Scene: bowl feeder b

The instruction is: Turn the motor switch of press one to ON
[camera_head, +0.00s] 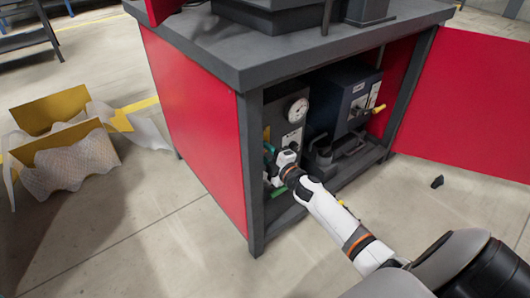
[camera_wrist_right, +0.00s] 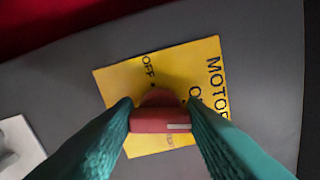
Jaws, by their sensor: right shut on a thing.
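The motor switch (camera_wrist_right: 150,122) is a red knob with a white mark on its right side, on a yellow label (camera_wrist_right: 122,82) reading OFF and MOTOR in the right wrist view. Another word on the label is partly covered. My right gripper (camera_wrist_right: 160,104) has its teal fingers shut on the two sides of the knob. In the head view my right gripper (camera_head: 269,154) reaches into the open cabinet, at the left unit with a round gauge; the switch is hidden there. My left gripper is not in view.
The red cabinet (camera_head: 192,110) has a dark top (camera_head: 270,55) and an open red door (camera_head: 465,105) at right. A dark blue unit (camera_head: 345,95) stands right of the gauge (camera_head: 298,110). A small black object (camera_head: 437,181) lies on the floor. An open box with bubble wrap (camera_head: 75,158) stands at left.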

